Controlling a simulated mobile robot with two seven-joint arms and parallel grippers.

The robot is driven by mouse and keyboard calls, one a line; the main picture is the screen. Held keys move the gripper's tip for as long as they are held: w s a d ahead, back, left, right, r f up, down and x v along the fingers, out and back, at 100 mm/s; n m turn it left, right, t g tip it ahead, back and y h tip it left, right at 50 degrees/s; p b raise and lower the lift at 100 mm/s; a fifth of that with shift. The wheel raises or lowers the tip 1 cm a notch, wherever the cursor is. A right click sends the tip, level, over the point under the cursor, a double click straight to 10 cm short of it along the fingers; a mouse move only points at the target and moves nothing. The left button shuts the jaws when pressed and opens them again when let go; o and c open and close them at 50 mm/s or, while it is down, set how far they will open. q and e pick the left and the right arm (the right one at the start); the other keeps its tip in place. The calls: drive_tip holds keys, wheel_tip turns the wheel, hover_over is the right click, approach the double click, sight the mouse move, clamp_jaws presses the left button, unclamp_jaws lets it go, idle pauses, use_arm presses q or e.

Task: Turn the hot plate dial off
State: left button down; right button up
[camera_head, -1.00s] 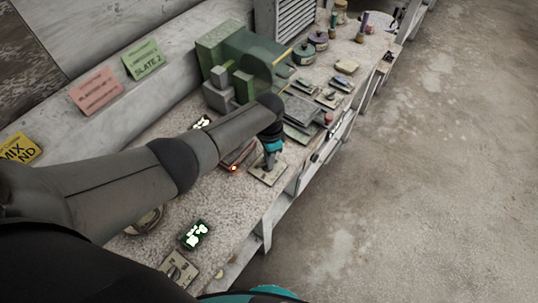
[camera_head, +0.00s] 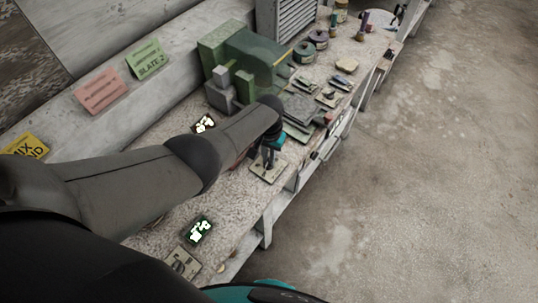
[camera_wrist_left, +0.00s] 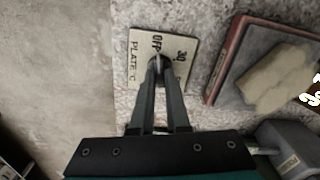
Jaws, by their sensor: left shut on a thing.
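A pale dial plate (camera_head: 268,172) lies near the front edge of the bench. In the left wrist view the dial plate (camera_wrist_left: 143,73) reads "OFF" and "PLATE °C". My left gripper (camera_head: 268,160) points down at it. In the wrist view its fingertips (camera_wrist_left: 158,66) are closed on the small dark dial knob, which they mostly hide. The pointer's exact setting is hard to read. The hot plate (camera_wrist_left: 222,69), a dark slab with a red-brown edge, lies beside the dial plate with a beige lump (camera_wrist_left: 280,78) on top. My right gripper does not show.
A green machine (camera_head: 232,55) stands behind my left arm. A lit display (camera_head: 199,231) and another plate with a knob (camera_head: 183,263) lie at the near end. Trays, small tools and jars (camera_head: 304,52) fill the far bench. The floor (camera_head: 400,190) to the right is clear.

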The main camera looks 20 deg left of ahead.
sight(268, 160)
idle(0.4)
use_arm(q)
drive_tip(key=c, duration=0.9)
unclamp_jaws()
drive_tip(key=shift+r, duration=0.1)
drive_tip(key=shift+r+p, duration=0.3)
wheel_tip(268, 160, up, 14)
drive_tip(key=p, duration=0.5)
drive_tip(key=shift+r, duration=0.25)
